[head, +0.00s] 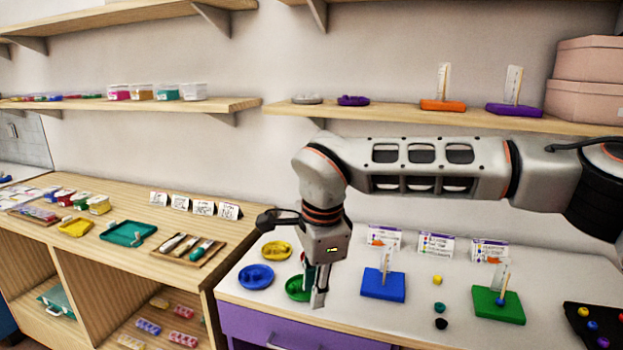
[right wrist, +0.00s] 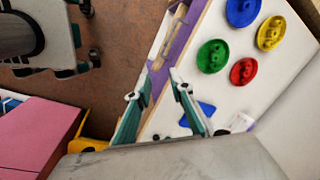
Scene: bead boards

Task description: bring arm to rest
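My right arm reaches in from the right in the head view, and its gripper (head: 319,288) points down over the front left part of the white table (head: 340,318). In the right wrist view the two fingers of the right gripper (right wrist: 160,75) stand apart with nothing between them. The gripper is in front of the green dish (head: 297,289) in the head view. A blue dish (head: 256,276) and a yellow dish (head: 277,249) lie to its left. A red dish (right wrist: 243,71) shows in the right wrist view. My left gripper is not seen.
A blue bead board (head: 382,285) and a green bead board (head: 498,305) stand on the table, with loose beads between them. A dark tray (head: 596,325) with beads is at the right. A wooden shelf unit (head: 235,243) adjoins on the left. Wall shelves (head: 400,116) run behind the arm.

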